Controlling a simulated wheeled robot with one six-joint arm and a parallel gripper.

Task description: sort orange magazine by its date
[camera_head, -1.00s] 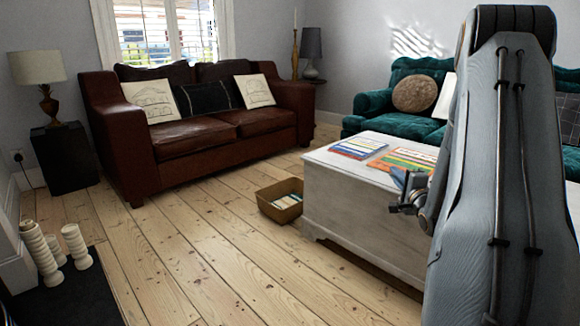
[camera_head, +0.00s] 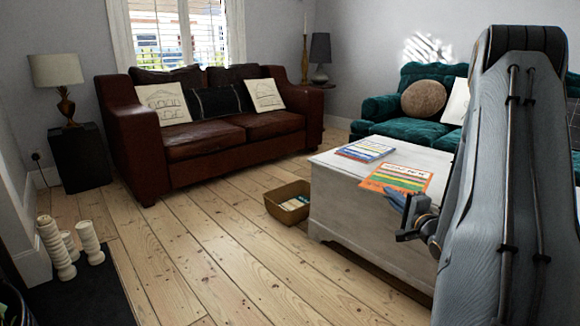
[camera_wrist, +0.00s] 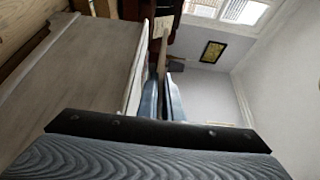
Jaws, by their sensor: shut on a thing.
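The orange magazine (camera_head: 397,177), with coloured stripes on its cover, is at the near long edge of the white chest (camera_head: 340,197). It is roughly level and appears to reach over that edge; I cannot tell whether it still touches the top. My gripper (camera_head: 397,199) is shut on its near side, with blue fingertips at the edge. In the wrist view the gripper (camera_wrist: 162,95) shows its two fingers close together, with a thin edge between them. A blue-and-white magazine (camera_head: 365,149) lies farther back on the chest.
A brown box (camera_head: 277,208) holding papers stands on the floor left of the chest. A brown leather sofa (camera_head: 230,137) is behind it, and a teal sofa (camera_head: 385,112) is behind the chest. White candle pillars (camera_head: 90,243) stand at left. The middle floorboards are clear.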

